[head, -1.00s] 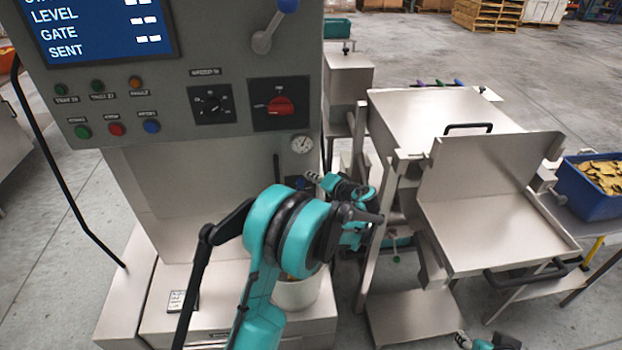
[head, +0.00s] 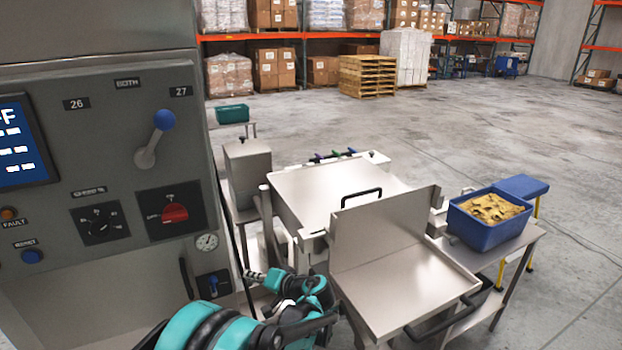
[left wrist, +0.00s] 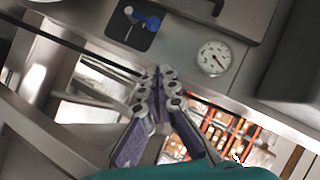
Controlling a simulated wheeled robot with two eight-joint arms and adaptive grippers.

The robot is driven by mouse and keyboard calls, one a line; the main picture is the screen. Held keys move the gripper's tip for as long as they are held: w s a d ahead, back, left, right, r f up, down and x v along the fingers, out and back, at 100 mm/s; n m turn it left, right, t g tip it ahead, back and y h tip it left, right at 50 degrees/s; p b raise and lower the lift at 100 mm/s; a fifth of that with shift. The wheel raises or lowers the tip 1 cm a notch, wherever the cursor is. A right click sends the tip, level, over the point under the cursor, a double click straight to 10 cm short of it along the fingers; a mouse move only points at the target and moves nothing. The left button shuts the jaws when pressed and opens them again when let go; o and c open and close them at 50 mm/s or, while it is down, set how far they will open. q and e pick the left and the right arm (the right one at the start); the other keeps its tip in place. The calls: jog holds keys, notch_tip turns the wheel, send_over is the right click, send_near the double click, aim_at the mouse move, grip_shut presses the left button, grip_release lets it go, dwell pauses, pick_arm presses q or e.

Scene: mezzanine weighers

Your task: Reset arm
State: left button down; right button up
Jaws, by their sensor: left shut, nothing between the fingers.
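My left arm, teal and black, comes in at the bottom of the head view. Its gripper (head: 252,275) points left toward the lower right part of the grey control cabinet (head: 110,170). In the left wrist view the gripper's fingers (left wrist: 160,75) are together and hold nothing. Near the fingertips in that view are a small blue-handled switch (left wrist: 142,18) and a round dial gauge (left wrist: 214,58) on the cabinet. I cannot tell whether the fingers touch the cabinet. My right gripper is not in view.
A steel weigher with a raised lid and tray (head: 405,290) stands close right of my left arm. A blue bin of yellow chips (head: 487,236) sits on a side stand. A black cable hangs along the cabinet's right edge. Open floor (head: 540,140) lies behind.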

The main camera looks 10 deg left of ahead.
pick_arm(q)
jog(key=s+d+h, duration=0.2)
jog(key=s+h, duration=0.2)
jog(key=s, duration=0.5)
jog(key=s+d+r+h, duration=0.1)
jog(key=s+h, duration=0.3)
jog(key=s, duration=0.6)
jog(key=s+d+h, duration=0.3)
jog(key=s+h, duration=0.1)
jog(key=s, duration=0.6)
jog(key=shift+s+d+r, duration=0.15)
jog(key=shift+s+d, duration=0.05)
jog(key=shift+d, duration=0.1)
